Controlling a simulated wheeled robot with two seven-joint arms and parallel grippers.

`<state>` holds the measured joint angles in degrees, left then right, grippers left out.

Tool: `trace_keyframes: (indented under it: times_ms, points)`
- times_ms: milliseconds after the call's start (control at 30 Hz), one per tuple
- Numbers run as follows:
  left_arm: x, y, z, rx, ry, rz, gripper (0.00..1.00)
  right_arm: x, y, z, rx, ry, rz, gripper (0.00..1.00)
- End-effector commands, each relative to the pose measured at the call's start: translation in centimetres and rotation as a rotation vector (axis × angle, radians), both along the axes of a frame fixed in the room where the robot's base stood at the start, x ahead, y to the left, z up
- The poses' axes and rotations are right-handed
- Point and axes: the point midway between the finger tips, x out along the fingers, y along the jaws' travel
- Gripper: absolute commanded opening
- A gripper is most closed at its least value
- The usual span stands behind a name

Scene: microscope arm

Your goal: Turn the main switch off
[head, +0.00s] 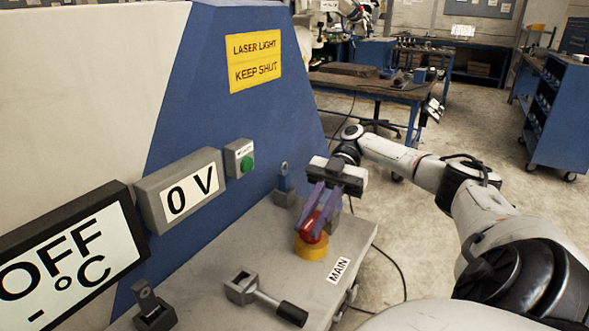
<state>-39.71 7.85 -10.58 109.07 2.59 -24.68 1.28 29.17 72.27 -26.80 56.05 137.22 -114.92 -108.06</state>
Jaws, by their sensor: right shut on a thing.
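The main switch (313,226) is a red handle on a round yellow base, standing on the grey ledge beside the "MAIN" label (339,270). My right gripper (314,217) reaches down from above, and its purple fingers are shut on the red handle. The fingers hide part of the handle, so its exact angle is hard to tell. The display reading "0 V" (190,190) is at the left, and a larger display reading "OFF - °C" (60,268) is nearer at the lower left. My left gripper is not in view.
A lever with a black grip (292,313) lies in front of the switch. A green button (246,164) is on the blue wall. Open floor lies right of the ledge.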

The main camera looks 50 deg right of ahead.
Motion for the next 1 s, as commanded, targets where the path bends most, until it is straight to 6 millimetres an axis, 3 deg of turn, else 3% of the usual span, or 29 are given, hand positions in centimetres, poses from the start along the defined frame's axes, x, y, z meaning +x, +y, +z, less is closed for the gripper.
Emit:
trace_keyframes:
  times_ms: [367, 400, 500, 833, 1000]
  points:
    - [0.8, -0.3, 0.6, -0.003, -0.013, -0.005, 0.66, -0.2, -0.1, -0.2, -0.004, 0.003, 0.01, 0.0]
    - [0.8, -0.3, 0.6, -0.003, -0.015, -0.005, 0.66, -0.2, -0.1, -0.2, -0.004, 0.003, 0.011, 0.19]
    - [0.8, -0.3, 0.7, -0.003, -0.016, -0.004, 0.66, -0.2, -0.1, -0.2, -0.003, 0.003, 0.01, 0.36]
    - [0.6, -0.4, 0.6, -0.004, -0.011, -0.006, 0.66, -0.1, 0.0, 0.1, -0.002, 0.001, 0.007, 0.36]
    - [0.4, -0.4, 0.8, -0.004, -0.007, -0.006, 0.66, -0.1, -0.1, 2.3, -0.005, -0.003, 0.007, 0.36]
